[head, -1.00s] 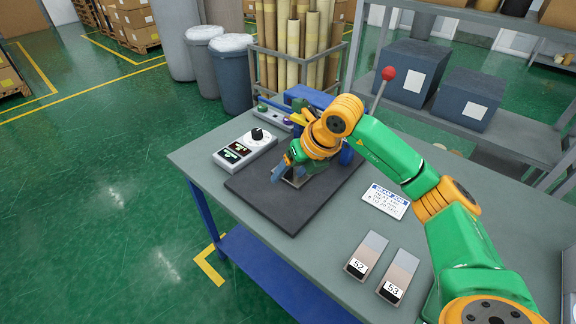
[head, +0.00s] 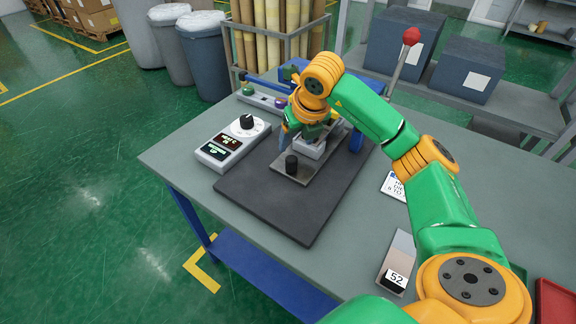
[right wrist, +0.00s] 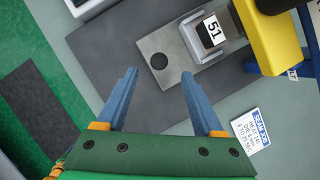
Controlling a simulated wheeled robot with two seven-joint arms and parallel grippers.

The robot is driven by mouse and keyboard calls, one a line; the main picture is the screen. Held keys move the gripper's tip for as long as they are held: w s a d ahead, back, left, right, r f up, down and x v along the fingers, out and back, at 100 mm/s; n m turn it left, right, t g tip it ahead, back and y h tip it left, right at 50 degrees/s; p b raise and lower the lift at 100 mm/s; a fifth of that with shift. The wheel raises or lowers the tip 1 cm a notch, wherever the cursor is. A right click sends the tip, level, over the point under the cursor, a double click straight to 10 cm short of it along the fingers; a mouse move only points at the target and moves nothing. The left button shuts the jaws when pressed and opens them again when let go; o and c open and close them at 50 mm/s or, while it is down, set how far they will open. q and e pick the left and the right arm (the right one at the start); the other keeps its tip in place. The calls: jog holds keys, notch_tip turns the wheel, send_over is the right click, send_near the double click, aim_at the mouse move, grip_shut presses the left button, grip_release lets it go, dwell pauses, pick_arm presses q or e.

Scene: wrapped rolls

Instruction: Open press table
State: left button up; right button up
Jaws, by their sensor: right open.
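The press table is a grey metal plate (head: 289,173) with a black knob (head: 292,164) at its near end. It lies over the dark base mat (head: 270,205). In the right wrist view the plate (right wrist: 181,44) stands out in front of the yellow press part (right wrist: 268,42). It carries a grey block labelled 51 (right wrist: 211,31). My right gripper (head: 297,143) is open and empty above the plate. In the right wrist view the knob (right wrist: 159,62) shows just beyond and between the fingertips, apart from both. My arm hides much of the press. My left gripper is not in view.
A red-ball lever (head: 411,37) rises at the press's right. A control box with a dial (head: 232,141) sits left of the mat. A sample labelled 52 (head: 397,267) and a printed card (head: 394,187) lie on the table's right. Wrapped rolls (head: 270,35) stand behind.

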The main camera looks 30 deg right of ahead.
aim_at(292, 159)
jog(key=x, duration=0.8)
jog(key=shift+s+f+p, duration=0.25)
jog(key=shift+f+p, duration=0.05)
jog(key=shift+f, duration=0.25)
jog(key=shift+w+f, duration=0.1)
jog(key=shift+f, duration=0.15)
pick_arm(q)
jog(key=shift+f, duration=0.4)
pick_arm(e)
grip_shut()
